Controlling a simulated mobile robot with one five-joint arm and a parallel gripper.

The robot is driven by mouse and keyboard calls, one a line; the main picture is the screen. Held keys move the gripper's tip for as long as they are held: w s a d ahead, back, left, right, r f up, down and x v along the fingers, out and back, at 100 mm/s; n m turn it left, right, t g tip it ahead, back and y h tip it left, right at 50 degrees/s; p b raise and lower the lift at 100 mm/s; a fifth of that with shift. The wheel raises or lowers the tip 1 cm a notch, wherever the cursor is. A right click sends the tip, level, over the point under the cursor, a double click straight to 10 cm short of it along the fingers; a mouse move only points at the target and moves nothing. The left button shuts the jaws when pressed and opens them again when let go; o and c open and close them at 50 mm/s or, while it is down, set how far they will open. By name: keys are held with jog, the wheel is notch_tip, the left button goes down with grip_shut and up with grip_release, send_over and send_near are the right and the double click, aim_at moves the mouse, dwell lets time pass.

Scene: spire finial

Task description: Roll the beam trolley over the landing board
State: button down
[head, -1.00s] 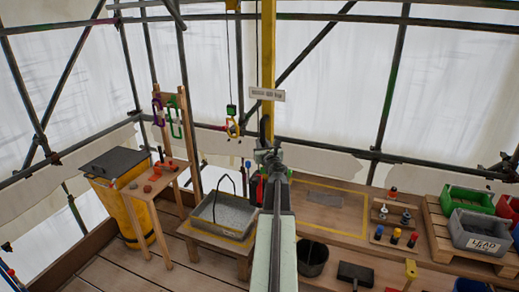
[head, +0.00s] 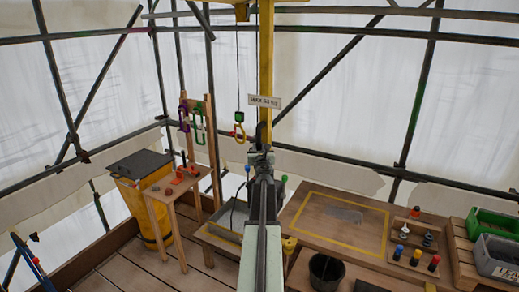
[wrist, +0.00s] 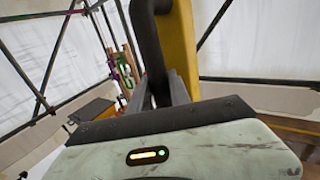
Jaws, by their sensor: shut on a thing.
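My gripper (head: 262,150) is at the foot of the visible yellow post (head: 266,70), in the middle of the head view. In the wrist view my gripper (wrist: 163,95) is shut on a dark curved handle (wrist: 152,40) in front of the post. The landing board (head: 315,215), with a yellow outline, lies right of my arm, beneath the hook's height.
A bench with a grey tray (head: 222,234) stands left of my arm, partly hidden. Further left are a small table (head: 165,192) and a yellow bin (head: 133,205). Scaffold poles surround the place.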

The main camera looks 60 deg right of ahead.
jog(key=c, duration=1.4)
grip_release()
jog(key=shift+w, duration=0.25)
jog(key=shift+o, duration=1)
jog(key=shift+w+f, duration=0.1)
jog(key=shift+w, duration=0.1)
jog(key=shift+s, duration=0.25)
jog(key=v, duration=0.7)
jog(key=shift+a, duration=0.3)
jog(key=shift+s, duration=0.15)
